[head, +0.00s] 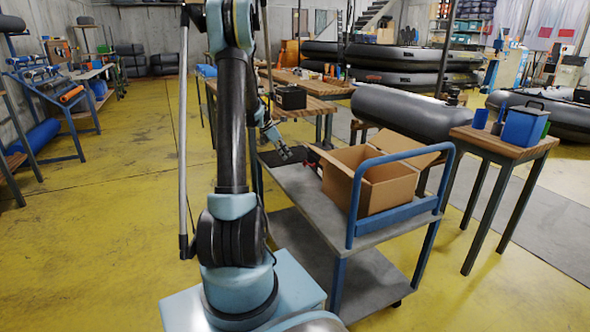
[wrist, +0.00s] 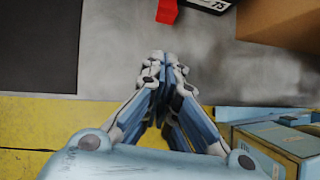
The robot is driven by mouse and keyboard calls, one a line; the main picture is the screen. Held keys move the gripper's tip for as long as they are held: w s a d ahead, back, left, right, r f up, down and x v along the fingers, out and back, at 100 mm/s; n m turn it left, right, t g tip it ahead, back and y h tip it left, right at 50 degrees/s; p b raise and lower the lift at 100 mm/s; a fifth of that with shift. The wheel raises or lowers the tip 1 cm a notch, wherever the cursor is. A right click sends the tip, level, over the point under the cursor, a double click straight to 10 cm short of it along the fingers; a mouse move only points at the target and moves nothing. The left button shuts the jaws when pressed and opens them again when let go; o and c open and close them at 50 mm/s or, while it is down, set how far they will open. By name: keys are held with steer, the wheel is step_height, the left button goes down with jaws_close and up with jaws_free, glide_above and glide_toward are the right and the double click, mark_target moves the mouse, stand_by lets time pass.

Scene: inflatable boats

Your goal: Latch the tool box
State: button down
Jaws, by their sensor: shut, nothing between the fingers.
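A black case (head: 290,97) with a handle sits on a wooden workbench in the head view, behind my gripper; it looks like the tool box. Its latch is too small to make out. A blue box (head: 524,126) with a dark handle stands on the small table at right; I cannot tell for certain which of the two is meant.
The grey cart (head: 310,205) carries an open cardboard box (head: 385,192) and a dark mat (wrist: 38,45). A red item (wrist: 166,11) and a black lettered item (wrist: 208,4) lie near the box. Yellow floor (head: 110,200) is clear at left.

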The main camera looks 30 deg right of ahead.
steer(key=shift+w+a+f+h, duration=0.1)
steer(key=shift+a+f+h, duration=0.15)
steer(key=shift+h, duration=0.3)
steer(key=shift+w+a+f+h, duration=0.15)
steer(key=shift+a+h, duration=0.15)
steer(key=shift+h, duration=0.25)
steer(key=shift+s, duration=0.15)
steer(key=x, duration=1)
steer(key=shift+s, duration=0.1)
steer(key=shift+d, duration=0.1)
steer(key=shift+r+y, duration=0.2)
steer(key=shift+y, duration=0.1)
